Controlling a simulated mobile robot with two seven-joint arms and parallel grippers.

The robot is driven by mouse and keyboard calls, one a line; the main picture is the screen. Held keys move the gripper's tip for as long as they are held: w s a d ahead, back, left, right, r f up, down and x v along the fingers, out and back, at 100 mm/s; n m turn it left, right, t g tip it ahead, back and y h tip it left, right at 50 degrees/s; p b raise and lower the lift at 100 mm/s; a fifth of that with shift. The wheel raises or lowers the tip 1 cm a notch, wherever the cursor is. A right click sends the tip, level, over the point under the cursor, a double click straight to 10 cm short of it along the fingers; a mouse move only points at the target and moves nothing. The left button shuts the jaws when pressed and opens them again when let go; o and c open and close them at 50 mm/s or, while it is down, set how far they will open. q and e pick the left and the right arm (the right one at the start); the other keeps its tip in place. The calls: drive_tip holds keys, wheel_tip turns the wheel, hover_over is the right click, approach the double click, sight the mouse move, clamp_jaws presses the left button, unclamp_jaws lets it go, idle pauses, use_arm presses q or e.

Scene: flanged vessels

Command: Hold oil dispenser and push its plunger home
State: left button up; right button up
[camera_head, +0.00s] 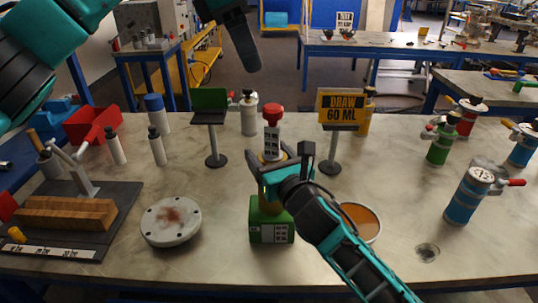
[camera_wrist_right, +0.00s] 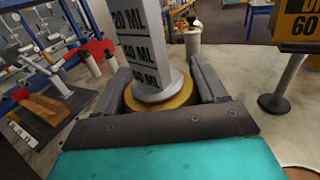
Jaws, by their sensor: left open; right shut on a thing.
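The oil dispenser stands upright on the table, with a green base (camera_head: 271,222) and a raised plunger topped by a red knob (camera_head: 272,112). The plunger's marked rod also shows in the wrist view (camera_wrist_right: 145,40), above a gold collar (camera_wrist_right: 160,100). My right gripper (camera_head: 268,162) is shut around the dispenser's upper body, just below the rod, and hides part of it. In the wrist view its fingers lie on both sides of the collar. My left gripper (camera_head: 246,52) is open and empty, high above and behind the dispenser; its fingers overlap in view.
A "DRAW 60 ML" sign (camera_head: 341,106) stands right of the dispenser. A dish of amber liquid (camera_head: 359,222) is partly hidden by my right arm. A round grey flange (camera_head: 171,221) lies left. Blue and green vessels stand right. The space above the red knob is clear.

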sight(273, 106)
use_arm(q)
drive_tip(key=shift+c, duration=0.4)
